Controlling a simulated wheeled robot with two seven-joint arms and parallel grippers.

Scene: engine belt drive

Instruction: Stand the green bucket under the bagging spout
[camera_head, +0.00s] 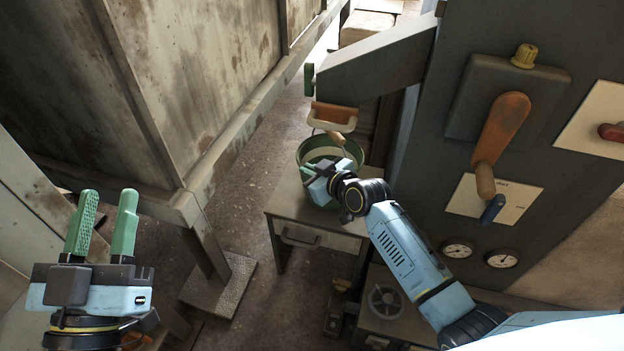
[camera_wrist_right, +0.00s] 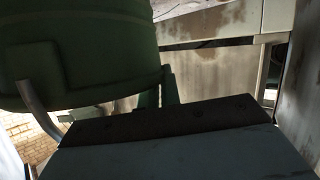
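The green bucket (camera_head: 301,153) shows at the small grey table in the head view, below the mouth of the bagging spout (camera_head: 375,66). Its rim looks level; whether its base touches the tabletop is hidden. It also fills the upper left of the right wrist view (camera_wrist_right: 100,50), with its wire handle curving down beside it. My right gripper (camera_head: 318,172) is at the bucket's near side, overlapping it. Its fingertips are mostly hidden, so its grip is unclear. My left gripper (camera_head: 101,222) is open and empty at the lower left, far from the bucket.
The small table (camera_head: 283,208) has a drawer. A grey machine panel with an orange lever (camera_head: 503,125) and gauges (camera_head: 458,250) stands on the right. A large stained bin (camera_head: 190,80) on legs stands on the left. Some floor (camera_head: 240,215) between them is clear.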

